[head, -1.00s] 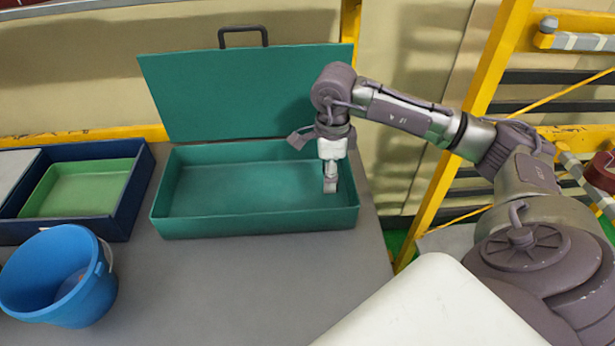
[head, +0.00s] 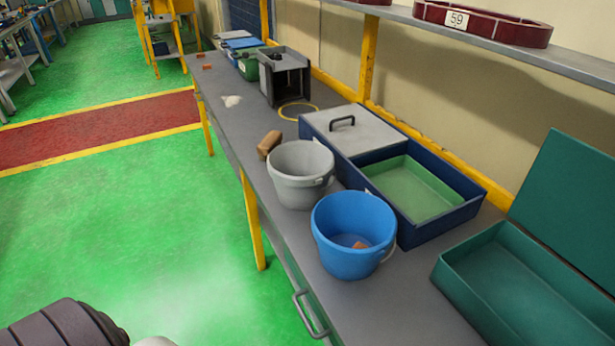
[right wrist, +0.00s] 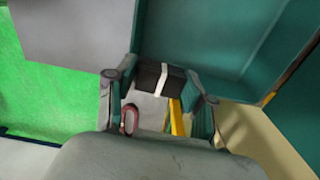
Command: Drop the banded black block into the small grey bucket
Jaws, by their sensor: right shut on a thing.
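The black block (right wrist: 150,76) with a white band shows in the right wrist view. My right gripper (right wrist: 163,88) is shut on it, with a finger on each side. The block shows against the teal box (right wrist: 230,30); its height over the box cannot be told. The small grey bucket (head: 292,192) stands upright on the long grey bench in the head view, just behind the blue bucket. No contents show in it. Neither gripper is in the head view, and my left gripper is not seen at all.
The blue bucket (head: 345,262) holds a small orange piece. Right of the buckets are a navy tray (head: 440,232) with a green tray (head: 425,205) and the open teal box (head: 530,285). A brown object (head: 269,144) lies beside the grey bucket. A shelf (head: 480,38) overhangs the back.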

